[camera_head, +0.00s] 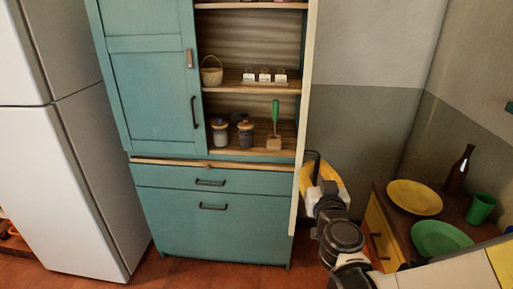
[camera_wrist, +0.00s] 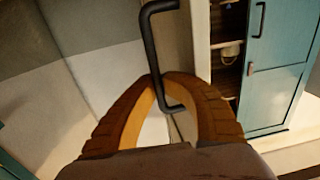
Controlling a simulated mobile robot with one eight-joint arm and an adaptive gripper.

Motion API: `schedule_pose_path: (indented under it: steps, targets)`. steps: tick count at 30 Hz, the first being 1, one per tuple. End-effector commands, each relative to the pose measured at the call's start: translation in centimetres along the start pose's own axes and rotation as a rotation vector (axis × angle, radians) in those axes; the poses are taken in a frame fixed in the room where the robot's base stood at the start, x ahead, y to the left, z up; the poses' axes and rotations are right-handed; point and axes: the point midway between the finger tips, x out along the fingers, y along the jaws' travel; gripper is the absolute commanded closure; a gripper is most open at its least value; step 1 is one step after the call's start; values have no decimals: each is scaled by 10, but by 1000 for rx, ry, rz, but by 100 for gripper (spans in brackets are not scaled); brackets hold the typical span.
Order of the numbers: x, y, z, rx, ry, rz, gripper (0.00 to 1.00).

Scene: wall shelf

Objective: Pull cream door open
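The cream door (camera_head: 304,130) stands swung out from the teal cabinet's right side in the head view, seen nearly edge-on as a tall thin strip. Its black bar handle (camera_head: 314,157) is on the right face of the door. In the wrist view the handle (camera_wrist: 151,45) runs down between the fingers of my gripper (camera_wrist: 160,79). The brown fingers meet closely at their tips around the lower part of the handle. The cream door also shows behind the handle in the wrist view (camera_wrist: 185,50).
The teal cabinet (camera_head: 160,90) holds a basket, jars and a green-handled tool on open shelves. A white fridge (camera_head: 60,180) stands at left. At right, a low wooden cabinet (camera_head: 378,215) carries plates, a bottle and a green cup. Red floor shows in front.

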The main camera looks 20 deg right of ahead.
Motion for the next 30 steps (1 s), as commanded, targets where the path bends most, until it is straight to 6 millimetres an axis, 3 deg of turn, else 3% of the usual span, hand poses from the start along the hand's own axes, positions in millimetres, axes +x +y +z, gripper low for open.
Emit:
schedule_pose_path:
  steps: [5,6,7,20,30]
  targets:
    - [-1,0,1,0,0,-1,100]
    - [-1,0,1,0,0,-1,83]
    - [-1,0,1,0,0,-1,80]
    - [0,0,-5,0,0,0,80]
    - [0,0,-51,5,0,0,80]
